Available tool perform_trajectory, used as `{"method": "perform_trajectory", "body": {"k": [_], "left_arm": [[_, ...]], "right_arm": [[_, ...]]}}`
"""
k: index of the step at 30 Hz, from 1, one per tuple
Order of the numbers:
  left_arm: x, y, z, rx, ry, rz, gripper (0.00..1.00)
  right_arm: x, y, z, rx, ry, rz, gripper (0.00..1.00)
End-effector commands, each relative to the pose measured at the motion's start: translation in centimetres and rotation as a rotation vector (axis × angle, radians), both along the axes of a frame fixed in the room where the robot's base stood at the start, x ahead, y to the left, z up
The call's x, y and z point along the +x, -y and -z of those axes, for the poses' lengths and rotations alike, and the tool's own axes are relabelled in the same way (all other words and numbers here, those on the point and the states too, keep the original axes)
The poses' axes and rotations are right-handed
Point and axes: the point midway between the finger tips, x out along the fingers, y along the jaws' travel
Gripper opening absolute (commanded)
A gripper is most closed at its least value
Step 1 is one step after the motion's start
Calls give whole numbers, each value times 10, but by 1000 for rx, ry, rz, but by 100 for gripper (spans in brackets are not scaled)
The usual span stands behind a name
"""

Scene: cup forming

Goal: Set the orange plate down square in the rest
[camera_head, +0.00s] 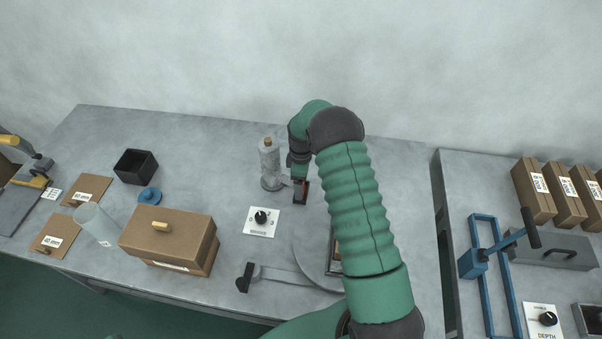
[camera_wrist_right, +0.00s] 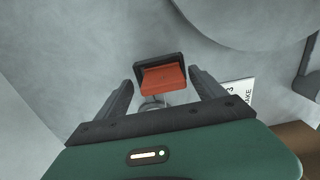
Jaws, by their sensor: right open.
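The orange plate (camera_wrist_right: 165,81) lies in its dark rest (camera_wrist_right: 144,66) in the right wrist view. The rest's dark edge shows along the far side and at the corners. The plate looks slightly tilted or offset, but I cannot tell whether it is fully seated. My right gripper (camera_wrist_right: 161,77) is open, with one finger on each side of the plate and a visible gap to both. My left gripper is not in view.
A grey cylinder with a brass top (camera_head: 269,165) stands just left of my right gripper. A dial panel (camera_head: 261,220) and a round grey disc (camera_head: 308,250) are nearer. Brown boxes (camera_head: 168,232) and a black bin (camera_head: 135,167) are at the left.

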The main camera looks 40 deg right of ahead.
Motion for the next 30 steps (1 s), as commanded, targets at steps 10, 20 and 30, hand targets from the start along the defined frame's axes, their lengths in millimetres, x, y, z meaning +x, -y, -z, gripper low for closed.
{"method": "perform_trajectory", "body": {"k": [10, 20, 30], "left_arm": [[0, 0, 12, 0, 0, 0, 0], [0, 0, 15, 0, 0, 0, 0], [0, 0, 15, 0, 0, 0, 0]], "right_arm": [[2, 2, -89, -2, 5, 0, 80], [3, 3, -155, 2, 0, 0, 80], [2, 3, -160, 3, -3, 0, 80]]}}
